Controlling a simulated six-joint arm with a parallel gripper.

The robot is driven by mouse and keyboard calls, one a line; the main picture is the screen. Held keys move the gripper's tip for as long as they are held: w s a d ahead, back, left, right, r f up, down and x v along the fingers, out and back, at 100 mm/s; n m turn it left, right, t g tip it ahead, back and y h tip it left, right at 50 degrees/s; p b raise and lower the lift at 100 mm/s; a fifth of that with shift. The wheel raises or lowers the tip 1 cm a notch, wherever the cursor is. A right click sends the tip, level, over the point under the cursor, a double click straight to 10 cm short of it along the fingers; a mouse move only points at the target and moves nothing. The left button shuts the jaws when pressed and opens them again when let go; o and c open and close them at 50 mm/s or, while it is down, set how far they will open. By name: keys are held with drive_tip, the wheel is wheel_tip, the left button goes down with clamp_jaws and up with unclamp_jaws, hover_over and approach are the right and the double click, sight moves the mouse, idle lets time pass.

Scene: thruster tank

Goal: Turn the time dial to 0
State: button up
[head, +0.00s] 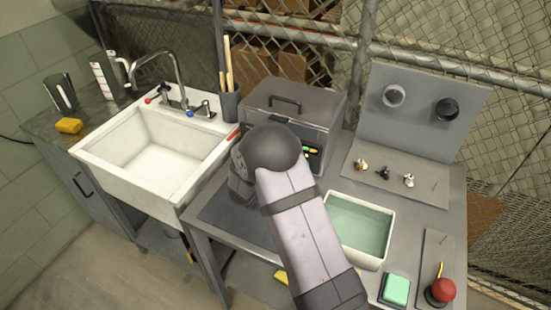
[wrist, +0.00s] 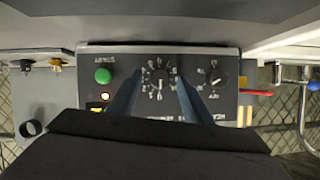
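The time dial (wrist: 160,78) is a dark round knob ringed by white marks, in the middle of a dark control panel (wrist: 95,60) in the wrist view. A pale pointer line on it runs downward in the picture; the small marks are too blurred to read. My gripper (wrist: 160,80) is open, with one dark finger to the left of the dial and one to the right. I cannot tell whether either finger touches it. In the head view the panel belongs to the grey box (head: 288,108); my arm hides my fingers and the dial there.
A green button (wrist: 103,75), a lit lamp (wrist: 105,96) and a second dial (wrist: 216,80) share the panel. The water-filled tank (head: 358,225), a red button (head: 441,290) and several small parts on the back plate lie to the right. The white sink (head: 160,160) is left.

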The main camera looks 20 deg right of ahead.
drive_tip(key=b+v, duration=0.1)
drive_tip(key=v, duration=0.6)
drive_tip(key=shift+a, duration=0.15)
idle(0.3)
drive_tip(key=shift+r, duration=0.1)
